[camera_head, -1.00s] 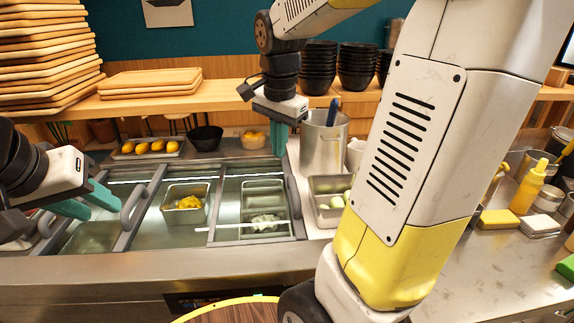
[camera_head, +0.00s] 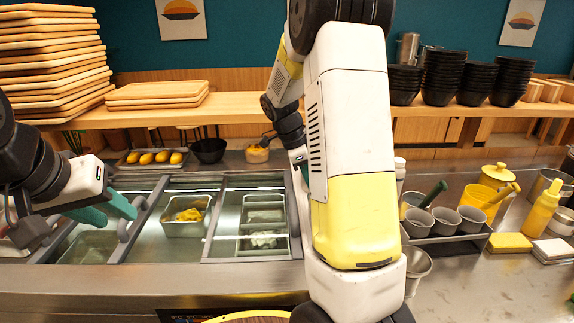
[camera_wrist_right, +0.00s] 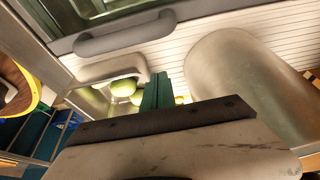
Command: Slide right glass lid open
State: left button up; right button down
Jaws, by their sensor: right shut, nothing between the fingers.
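The right glass lid (camera_head: 222,228) lies in its dark frame over the right part of the sunken counter, with steel pans under it. Its grey curved handle (camera_wrist_right: 125,35) shows in the right wrist view. My right gripper (camera_wrist_right: 157,92) is shut and empty, its teal fingers together beside the lid's frame, apart from the handle. In the head view my own right arm hides most of that gripper and the lid's right edge. My left gripper (camera_head: 118,213) is open, its teal fingers near the left lid's handle (camera_head: 133,218); contact cannot be told.
A steel pan with green round items (camera_wrist_right: 122,90) and a large metal pot (camera_wrist_right: 235,85) flank my right fingers. A pan of yellow food (camera_head: 188,215) sits left of the right lid. Stacked black bowls (camera_head: 444,75) stand on the shelf. Grey cups and a yellow bottle (camera_head: 540,210) stand right.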

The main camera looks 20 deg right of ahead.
jog(key=shift+x, duration=1.05)
jog(key=a, duration=0.3)
jog(key=shift+w, duration=0.4)
jog(key=shift+w+a+f, duration=0.1)
jog(key=shift+a+f, duration=0.1)
jog(key=shift+a, duration=0.3)
jog(key=w+a, duration=0.1)
jog(key=a, duration=0.5)
jog(key=w+a, duration=0.2)
jog(key=a, duration=0.5)
jog(key=w+a, duration=0.2)
jog(key=a, duration=0.4)
jog(key=shift+a, duration=0.35)
jog(key=shift+d, duration=0.15)
